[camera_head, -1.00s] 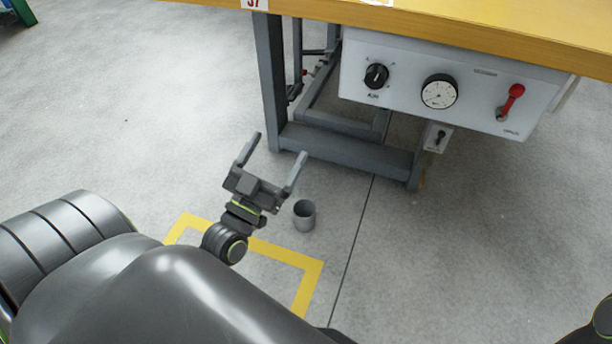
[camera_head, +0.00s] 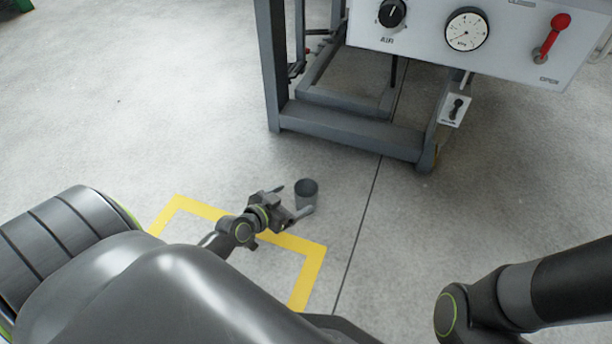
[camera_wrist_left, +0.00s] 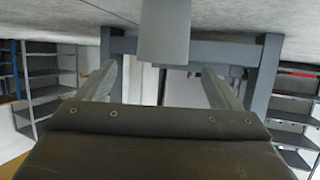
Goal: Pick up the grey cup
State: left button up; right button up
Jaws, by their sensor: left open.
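The grey cup (camera_head: 307,191) stands upright on the concrete floor, just beyond the yellow floor marking. My left gripper (camera_head: 294,199) is low, close to the cup on its near left side, with its fingers open and pointing toward it. In the left wrist view the cup (camera_wrist_left: 165,32) shows at the top middle, in line with the gap between the two open fingers (camera_wrist_left: 158,70). I cannot tell whether the cup is between the fingertips or just beyond them. My right gripper is out of view.
A yellow floor marking (camera_head: 313,272) lies by the left gripper. Beyond the cup stands a grey metal bench frame (camera_head: 350,130) with a white control panel (camera_head: 420,30) carrying a gauge and a red lever. Floor to the left and right is clear.

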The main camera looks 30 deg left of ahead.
aim_at(313, 187)
pick_arm(q)
jog(key=b+x, duration=0.1)
jog(key=x, duration=0.3)
jog(key=shift+w+f, duration=0.15)
jog(key=b+x, duration=0.3)
jog(key=x, duration=0.2)
jog(key=shift+a+f, duration=0.1)
jog(key=shift+a, duration=0.05)
jog(key=shift+c, duration=0.5)
jog(key=c, duration=1)
